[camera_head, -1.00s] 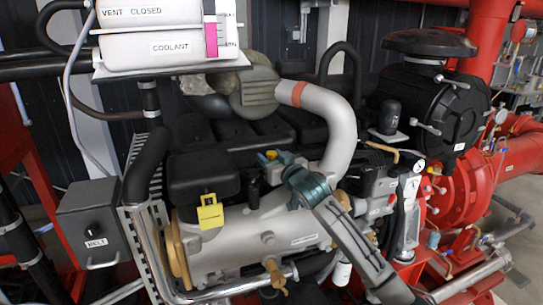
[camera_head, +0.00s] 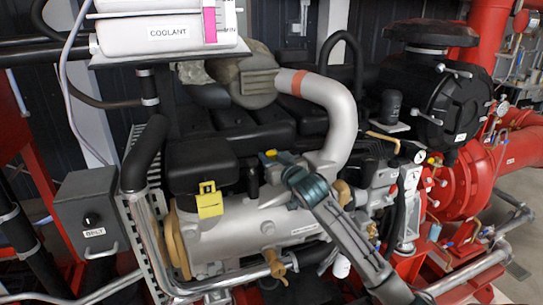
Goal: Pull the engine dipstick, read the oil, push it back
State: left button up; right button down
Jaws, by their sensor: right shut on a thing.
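The engine (camera_head: 235,240) fills the middle of the view, with a silver-grey block and black covers on top. My right gripper (camera_head: 273,161) reaches in from the lower right to the engine's upper front edge. It is shut on a small yellow handle (camera_head: 269,153), seemingly the dipstick's, which shows only in part between the fingers. The stick below the handle cannot be made out, so I cannot tell how deep it sits. No oil mark is visible. My left gripper is out of view.
A yellow tag (camera_head: 209,200) hangs left of the gripper. The white coolant tank (camera_head: 165,33) is at upper left, a grey belt box (camera_head: 88,222) at left. A silver pipe (camera_head: 335,115) curves close behind the gripper. A red pump (camera_head: 470,185) stands at right.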

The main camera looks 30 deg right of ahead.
jog(key=shift+f, duration=0.3)
jog(key=c, duration=1.3)
grip_release()
jog(key=shift+o, duration=0.2)
jog(key=shift+s, duration=0.1)
jog(key=s+b, duration=0.1)
jog(key=s, duration=0.2)
jog(key=s+b, duration=0.1)
jog(key=s, duration=0.1)
jog(key=s+b, duration=0.1)
jog(key=s, duration=0.2)
jog(key=shift+s+a+f, duration=0.1)
jog(key=shift+s+a, duration=0.2)
jog(key=shift+s, duration=0.05)
jog(key=shift+s+a+b, duration=0.15)
jog(key=shift+s+b, duration=0.35)
jog(key=shift+s, duration=0.45)
